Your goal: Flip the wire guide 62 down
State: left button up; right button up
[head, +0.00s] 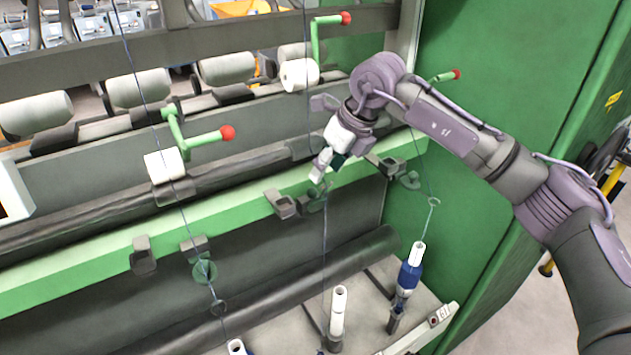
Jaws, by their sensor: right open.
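My right gripper (332,165) is open and reaches down in front of the green rail (85,262), close above a dark wire guide bracket (313,200). Fingers and bracket overlap in the picture, so I cannot tell whether they touch. A thread runs down below this bracket. Another guide, with a green round part (205,271) and a ring (218,307), hangs below the rail at left. A ring guide (433,201) hangs at right over a blue-and-white bobbin (408,272). No number 62 is readable on any guide. My left gripper is not in view.
Green levers with red balls (227,132) (345,18) (455,74) stick out above the rail. White rolls (165,165) (299,74) sit beside two of them. A white spool (338,312) stands below. A green side panel (500,90) closes the right side, behind my arm.

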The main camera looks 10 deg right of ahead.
aim_at(314, 190)
jog(key=p+x, duration=0.2)
jog(key=x, duration=0.4)
jog(key=shift+a, duration=0.1)
jog(key=shift+w+a+f, duration=0.15)
jog(key=shift+w+f, duration=0.1)
jog(key=shift+f, duration=0.4)
grip_shut()
